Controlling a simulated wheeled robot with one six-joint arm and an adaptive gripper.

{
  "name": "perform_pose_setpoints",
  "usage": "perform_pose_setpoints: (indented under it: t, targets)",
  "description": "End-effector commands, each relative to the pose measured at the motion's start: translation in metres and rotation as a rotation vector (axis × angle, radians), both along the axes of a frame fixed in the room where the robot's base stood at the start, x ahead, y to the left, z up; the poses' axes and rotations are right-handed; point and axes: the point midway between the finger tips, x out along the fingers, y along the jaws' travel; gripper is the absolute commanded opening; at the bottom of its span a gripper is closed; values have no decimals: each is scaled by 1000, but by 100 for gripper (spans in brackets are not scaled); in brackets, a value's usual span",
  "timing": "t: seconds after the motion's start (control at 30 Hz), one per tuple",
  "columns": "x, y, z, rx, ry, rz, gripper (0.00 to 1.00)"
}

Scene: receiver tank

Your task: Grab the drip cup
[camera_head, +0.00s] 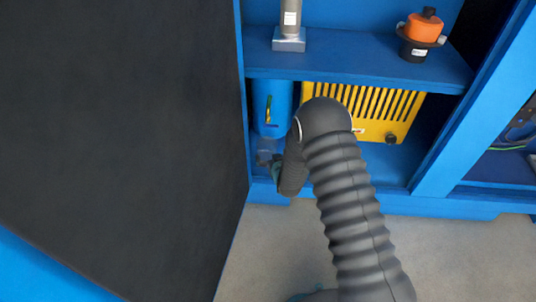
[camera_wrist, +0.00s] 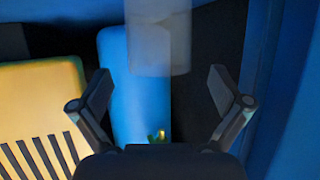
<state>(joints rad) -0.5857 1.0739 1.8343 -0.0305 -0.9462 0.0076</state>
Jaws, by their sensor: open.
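The drip cup looks like a pale, see-through cylinder (camera_wrist: 158,48) at the top middle of the wrist view. In the head view it seems to be the faint clear shape (camera_head: 268,147) below the blue tank (camera_head: 271,105), partly hidden by my gripper. My gripper (camera_wrist: 161,76) is open. In the wrist view its two fingers stand apart to the left and right of the cup's lower end, with visible gaps. I cannot tell whether the cup's lower end is between the fingertips in depth. In the head view the gripper (camera_head: 270,163) is small and dark at the cabinet's lower left.
The blue tank also shows in the wrist view (camera_wrist: 135,110), behind the cup. A yellow slotted box (camera_head: 395,115) stands right of it. A shelf (camera_head: 355,68) above bears an orange-topped part (camera_head: 423,27) and a grey fitting (camera_head: 289,38). A dark door panel (camera_head: 120,130) bounds the left.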

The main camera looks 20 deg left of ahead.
Motion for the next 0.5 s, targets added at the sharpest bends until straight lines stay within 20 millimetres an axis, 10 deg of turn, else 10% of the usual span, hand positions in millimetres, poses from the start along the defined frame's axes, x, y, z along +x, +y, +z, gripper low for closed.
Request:
perform_pose_setpoints:
  t: [0.5]
  targets:
    - [36, 25, -20, 0, 0, 0, 100]
